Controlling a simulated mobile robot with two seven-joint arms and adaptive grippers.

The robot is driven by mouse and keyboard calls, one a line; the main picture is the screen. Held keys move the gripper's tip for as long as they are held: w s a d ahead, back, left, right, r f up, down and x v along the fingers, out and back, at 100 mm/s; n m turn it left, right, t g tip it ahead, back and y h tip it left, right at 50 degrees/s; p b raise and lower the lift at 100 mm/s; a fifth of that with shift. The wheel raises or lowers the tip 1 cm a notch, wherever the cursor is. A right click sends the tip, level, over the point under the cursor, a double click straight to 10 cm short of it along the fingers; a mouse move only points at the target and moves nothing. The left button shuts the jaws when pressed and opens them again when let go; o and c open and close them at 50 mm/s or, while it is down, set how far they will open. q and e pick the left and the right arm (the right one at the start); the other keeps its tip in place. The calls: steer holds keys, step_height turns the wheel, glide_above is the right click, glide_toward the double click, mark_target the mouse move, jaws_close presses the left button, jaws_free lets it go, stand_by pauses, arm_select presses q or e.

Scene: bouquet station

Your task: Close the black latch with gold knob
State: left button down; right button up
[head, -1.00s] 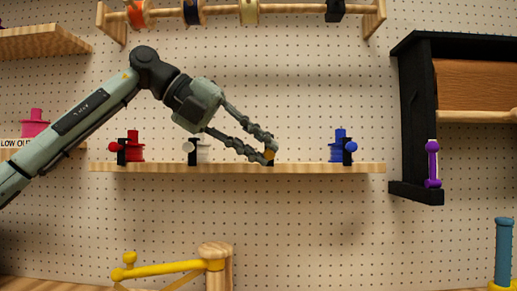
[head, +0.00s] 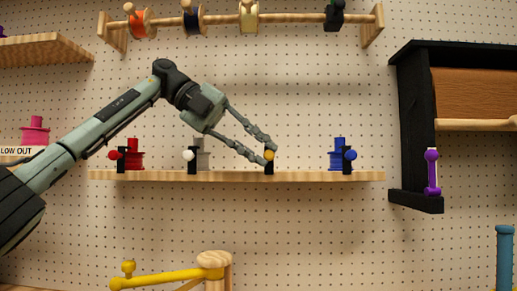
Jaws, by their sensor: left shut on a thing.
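The black latch (head: 269,168) with the gold knob (head: 269,155) stands on the wooden shelf (head: 230,176), right of centre in the head view. My left gripper (head: 269,151) reaches down to it from the upper left. Its fingers are shut on the gold knob and cover part of it. The black latch body shows below the fingertips and stands upright. Whether the latch is fastened cannot be told from here. My right gripper is out of view.
On the same shelf stand a red-knobbed latch by a red spool (head: 134,153), a white-knobbed latch (head: 190,160) and a blue-knobbed latch by a blue spool (head: 339,153). A spool rack (head: 290,15) hangs above. A black cabinet (head: 413,120) stands right. Yellow bars (head: 165,279) are below.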

arm_select(q)
steer(key=c, duration=1.4)
jaws_free()
steer(key=shift+c, duration=0.2)
steer(key=v, duration=0.7)
steer(key=shift+a, duration=0.2)
steer(key=shift+r, duration=0.1)
